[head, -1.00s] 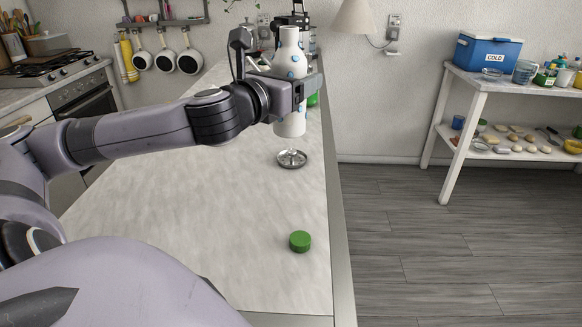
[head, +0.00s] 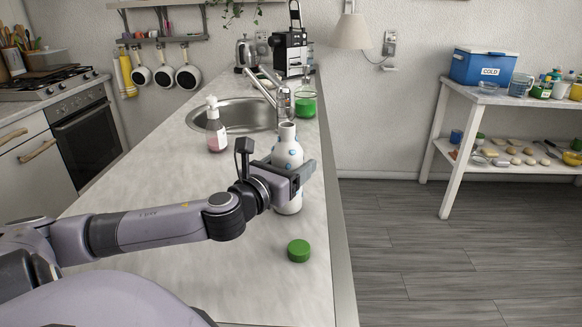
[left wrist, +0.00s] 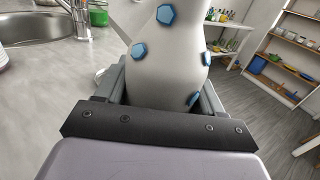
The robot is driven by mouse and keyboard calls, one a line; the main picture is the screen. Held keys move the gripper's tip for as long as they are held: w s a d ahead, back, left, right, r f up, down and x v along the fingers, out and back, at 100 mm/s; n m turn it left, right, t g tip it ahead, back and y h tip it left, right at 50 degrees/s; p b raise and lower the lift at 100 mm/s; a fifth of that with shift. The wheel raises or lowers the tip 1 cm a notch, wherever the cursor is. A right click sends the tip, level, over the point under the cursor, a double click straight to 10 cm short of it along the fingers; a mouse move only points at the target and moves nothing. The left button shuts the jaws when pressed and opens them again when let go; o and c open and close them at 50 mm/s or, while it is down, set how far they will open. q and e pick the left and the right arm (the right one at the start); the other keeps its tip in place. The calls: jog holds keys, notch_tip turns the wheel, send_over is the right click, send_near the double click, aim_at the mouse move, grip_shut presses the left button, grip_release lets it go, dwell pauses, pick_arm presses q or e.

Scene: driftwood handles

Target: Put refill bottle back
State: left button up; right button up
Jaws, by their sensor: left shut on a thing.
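The white bottle with blue dots (head: 287,152) is upright near the right edge of the counter in the head view. It has an open-looking neck with no cap on it. My left gripper (head: 292,178) is shut around its body from the left. The left wrist view shows the bottle's body (left wrist: 165,65) between my fingers. The bottle's base is low, at or close to the counter top; I cannot tell if it touches. A green cap (head: 299,250) lies on the counter nearer to me. My right gripper is not in view.
A soap dispenser (head: 216,127) with pinkish liquid stands by the sink (head: 240,112). The counter's right edge (head: 337,215) runs close beside the bottle.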

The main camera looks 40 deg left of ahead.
pick_arm(q)
jog(key=shift+f, duration=0.1)
jog(key=o, duration=1.1)
jog(key=shift+s, duration=0.1)
jog(key=shift+s+d, duration=0.15)
jog(key=shift+s, duration=0.6)
jog(key=shift+s+d, duration=0.15)
jog(key=shift+s, duration=0.55)
jog(key=shift+s+d+p, duration=0.15)
jog(key=shift+s+d, duration=0.1)
jog(key=shift+s, duration=1.1)
jog(key=shift+s+d+p, duration=0.15)
jog(key=shift+s+d, duration=0.05)
jog(key=shift+s, duration=1.15)
jog(key=shift+s+d+p, duration=0.15)
jog(key=shift+s+p, duration=0.5)
jog(key=shift+s, duration=0.2)
jog(key=shift+s+d+p, duration=0.15)
jog(key=shift+s+p, duration=0.45)
jog(key=shift+s, duration=0.2)
